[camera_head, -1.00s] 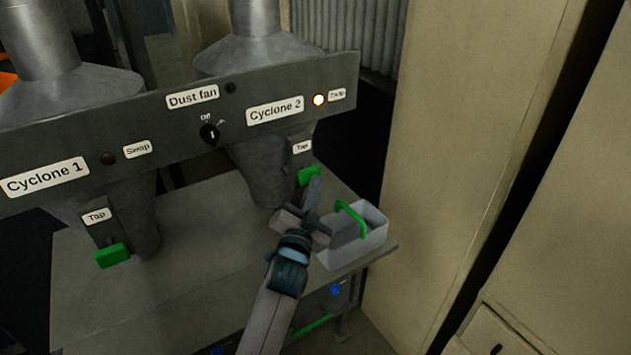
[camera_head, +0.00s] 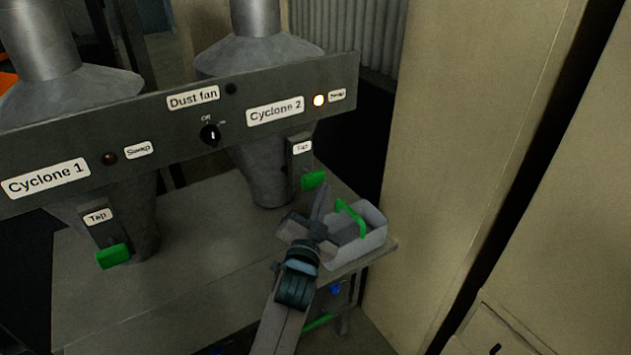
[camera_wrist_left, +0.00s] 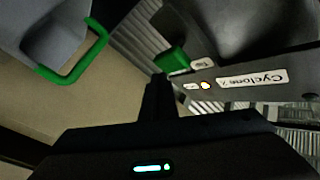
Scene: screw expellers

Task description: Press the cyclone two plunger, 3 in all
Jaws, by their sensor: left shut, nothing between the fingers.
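The cyclone two plunger is the green tab (camera_head: 314,180) under the Tap label, below the Cyclone 2 panel label (camera_head: 275,110). It also shows in the left wrist view (camera_wrist_left: 172,60), upside down, just beyond my fingers. My left gripper (camera_head: 321,189) is shut with nothing in it, its fingertips just below and in front of the green tab. A small gap seems to lie between them, but contact is hard to judge. The closed fingers show dark in the left wrist view (camera_wrist_left: 159,85). My right gripper is not in view.
A grey bin (camera_head: 372,243) with a green handle (camera_head: 350,216) stands beside my left gripper on the metal table (camera_head: 195,270). A lamp (camera_head: 319,100) glows by the Cyclone 2 label. Cyclone 1's green tab (camera_head: 113,256) is at left. A tall beige cabinet (camera_head: 455,130) stands at right.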

